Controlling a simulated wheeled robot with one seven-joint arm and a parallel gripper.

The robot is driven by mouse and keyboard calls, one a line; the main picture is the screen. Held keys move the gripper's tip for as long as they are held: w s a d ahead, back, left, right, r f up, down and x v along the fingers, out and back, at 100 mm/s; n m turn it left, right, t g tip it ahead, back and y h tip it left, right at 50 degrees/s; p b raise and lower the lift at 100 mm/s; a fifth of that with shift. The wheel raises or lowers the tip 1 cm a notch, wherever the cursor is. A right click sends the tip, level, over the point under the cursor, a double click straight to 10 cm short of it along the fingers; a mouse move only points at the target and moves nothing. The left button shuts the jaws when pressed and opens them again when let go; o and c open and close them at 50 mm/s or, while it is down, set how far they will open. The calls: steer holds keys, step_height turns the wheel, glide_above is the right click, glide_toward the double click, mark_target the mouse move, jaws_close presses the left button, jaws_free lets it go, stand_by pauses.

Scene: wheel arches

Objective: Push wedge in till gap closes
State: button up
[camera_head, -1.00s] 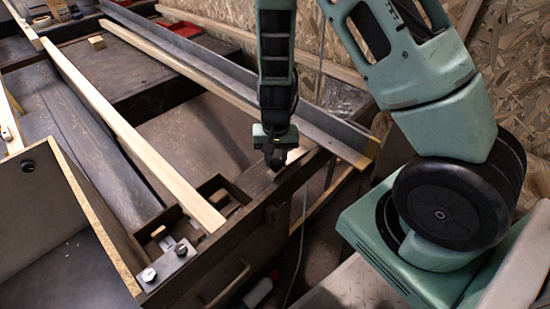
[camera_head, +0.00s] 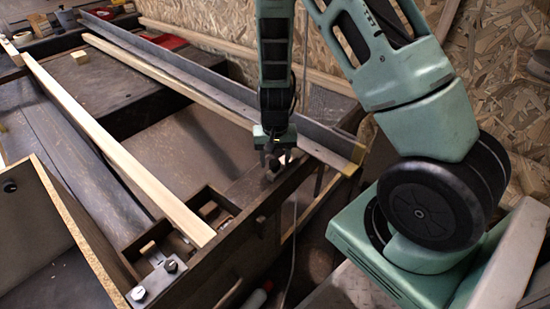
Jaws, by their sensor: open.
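My gripper (camera_head: 276,163) points down over the near right corner of the dark bench frame (camera_head: 240,228). Its fingers are apart, with a small dark piece showing by the tips; I cannot tell whether they touch it. I cannot tell which piece is the wedge, and no gap can be made out clearly at this size.
A grey metal angle beam (camera_head: 215,75) runs along the far side, ending right of my gripper. A metal plate with two bolts (camera_head: 155,282) and an open box (camera_head: 45,225) are at lower left. A small wooden block (camera_head: 80,57) lies at the back.

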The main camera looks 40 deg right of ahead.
step_height(320, 180, up, 17)
steer(key=p, duration=0.8)
steer(key=shift+r, duration=0.2)
steer(key=s+a+r+n+y, duration=0.1)
steer(key=s+a+r+n, duration=0.25)
steer(key=a, duration=0.75)
steer(key=s+a+r+n, duration=0.4)
steer(key=s+a+n, duration=0.15)
steer(key=s, duration=0.25)
steer(key=s+a+r+n, duration=0.5)
steer(key=s+a, duration=0.2)
steer(key=s, duration=0.2)
step_height(320, 180, up, 29)
steer(key=p, duration=2.9)
steer(key=shift+s+d+p, duration=0.15)
steer(key=shift+p, duration=0.2)
steer(key=shift+r, duration=0.1)
